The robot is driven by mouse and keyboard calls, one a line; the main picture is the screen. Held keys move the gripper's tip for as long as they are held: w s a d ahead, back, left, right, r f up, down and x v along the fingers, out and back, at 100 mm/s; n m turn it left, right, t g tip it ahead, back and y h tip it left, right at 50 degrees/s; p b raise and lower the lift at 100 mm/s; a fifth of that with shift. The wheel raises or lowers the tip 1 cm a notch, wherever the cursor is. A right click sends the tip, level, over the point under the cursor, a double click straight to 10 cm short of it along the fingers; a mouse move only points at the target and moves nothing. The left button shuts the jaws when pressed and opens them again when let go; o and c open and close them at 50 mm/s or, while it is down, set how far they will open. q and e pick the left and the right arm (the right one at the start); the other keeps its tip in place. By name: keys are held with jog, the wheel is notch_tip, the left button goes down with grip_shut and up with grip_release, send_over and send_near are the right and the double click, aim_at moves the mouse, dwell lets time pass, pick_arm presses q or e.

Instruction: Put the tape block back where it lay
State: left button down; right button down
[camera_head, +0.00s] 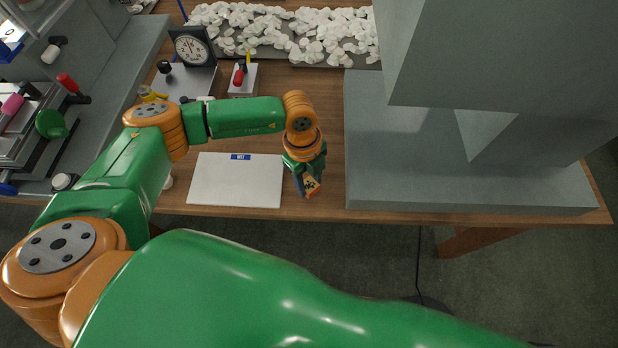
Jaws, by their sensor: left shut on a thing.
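My left gripper (308,187) points down near the front edge of the table, just right of a white board. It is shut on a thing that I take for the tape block. The gripper hides nearly all of it, so its shape and tilt cannot be told. The white board (235,182) lies flat on the wooden table and has a small blue label at its back edge. My right gripper is not in view.
A large grey machine (470,190) fills the right side. A dial gauge (191,48) and a small stand (243,82) with red and yellow items stand behind my forearm. White pieces (290,32) fill a tray at the back. Bare wood (329,150) shows between board and machine.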

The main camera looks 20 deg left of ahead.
aim_at(305, 180)
pick_arm(q)
jog(key=shift+f, duration=0.15)
jog(key=shift+c, duration=1.9)
grip_release()
jog(key=shift+r, duration=0.35)
notch_tip(305, 180, up, 12)
jog(key=a+b, duration=0.1)
jog(key=shift+w+f, duration=0.2)
jog(key=shift+w, duration=0.15)
jog(key=shift+a, duration=0.1)
